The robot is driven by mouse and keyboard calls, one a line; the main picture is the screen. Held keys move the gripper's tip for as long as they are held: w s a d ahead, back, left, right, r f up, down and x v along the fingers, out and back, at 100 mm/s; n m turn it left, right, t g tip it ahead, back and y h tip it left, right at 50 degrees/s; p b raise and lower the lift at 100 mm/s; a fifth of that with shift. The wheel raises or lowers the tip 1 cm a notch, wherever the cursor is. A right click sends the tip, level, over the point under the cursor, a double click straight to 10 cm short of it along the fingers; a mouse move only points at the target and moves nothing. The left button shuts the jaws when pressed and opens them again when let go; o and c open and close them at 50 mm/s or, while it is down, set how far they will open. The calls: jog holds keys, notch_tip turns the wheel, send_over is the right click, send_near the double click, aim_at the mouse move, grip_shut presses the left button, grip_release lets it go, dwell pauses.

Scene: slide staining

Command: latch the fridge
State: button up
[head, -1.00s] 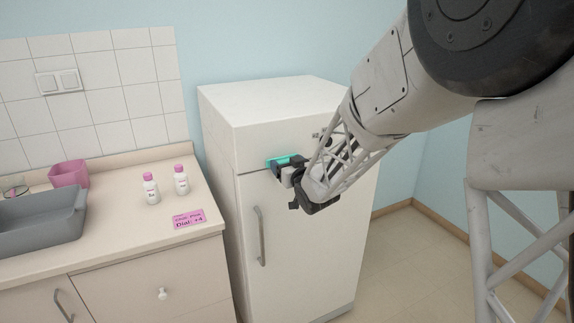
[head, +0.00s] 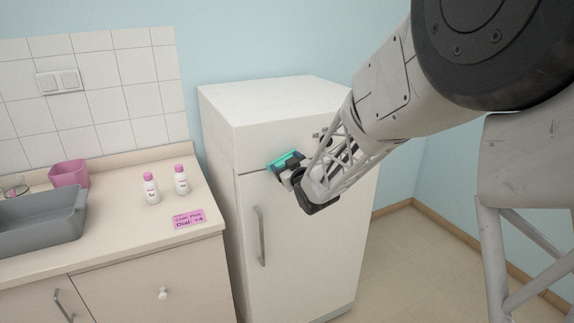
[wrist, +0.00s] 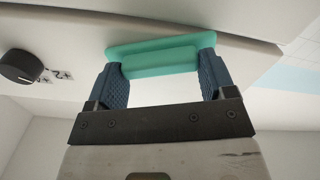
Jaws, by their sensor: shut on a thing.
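The white fridge (head: 250,122) stands right of the counter, its door looking closed. A teal latch (head: 284,160) is on its front, at the seam below the upper panel, tilted with its right end higher. My gripper (head: 292,169) is at the latch and hides part of it. In the wrist view, the gripper (wrist: 161,68) has its two dark blue fingers on either end of the raised bar of the teal latch (wrist: 152,47), shut on it. Whether the latch is fully engaged cannot be told.
A black dial (wrist: 20,67) with "+2" by it is near the latch. A pink note (head: 189,219) mentioning a dial, two pink-capped bottles (head: 151,188), a pink cup (head: 69,174) and a grey tub (head: 42,221) are on the counter (head: 120,228). The fridge handle (head: 260,236) hangs below.

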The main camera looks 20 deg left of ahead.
jog(key=n, duration=1.4)
jog(key=shift+s+a+f, duration=0.1)
jog(key=shift+s+f, duration=0.05)
jog(key=shift+f, duration=0.05)
dwell(0.3)
jog(key=o, duration=0.9)
jog(key=shift+v, duration=3.9)
